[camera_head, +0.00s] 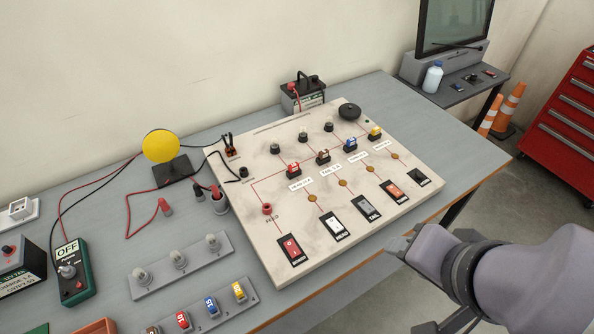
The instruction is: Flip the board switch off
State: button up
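The sloped cream board (330,245) lies on the grey bench, with a row of rocker switches along its front edge. The leftmost switch (291,248) has a red rocker on a black plate; its small label is hard to read. To its right are a switch labelled HEAD (338,227), one labelled TAIL (367,209), an orange-red one (393,191) and a dark one (419,177). My gripper (398,247) is at the board's right front edge, to the right of the red switch and apart from it. Its fingers are seen end-on, so their opening is unclear.
A fuse rack (205,310) and a rack of bulbs (180,262) lie left of the board. A green meter reading OFF (70,270), a yellow disc on a stand (161,146) and loose leads lie farther left.

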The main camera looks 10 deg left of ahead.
aim_at(291, 248)
jog(key=k+u, duration=0.1)
jog(key=u, duration=0.55)
jog(key=k+u, duration=0.15)
jog(key=u, duration=0.2)
jog(key=i+j+z, duration=0.35)
jog(key=j+z, duration=0.15)
jog(key=j, duration=0.2)
jog(key=k+l, duration=0.1)
jog(key=k, duration=0.25)
jog(key=i+l+u, duration=0.2)
jog(key=l+u, duration=0.2)
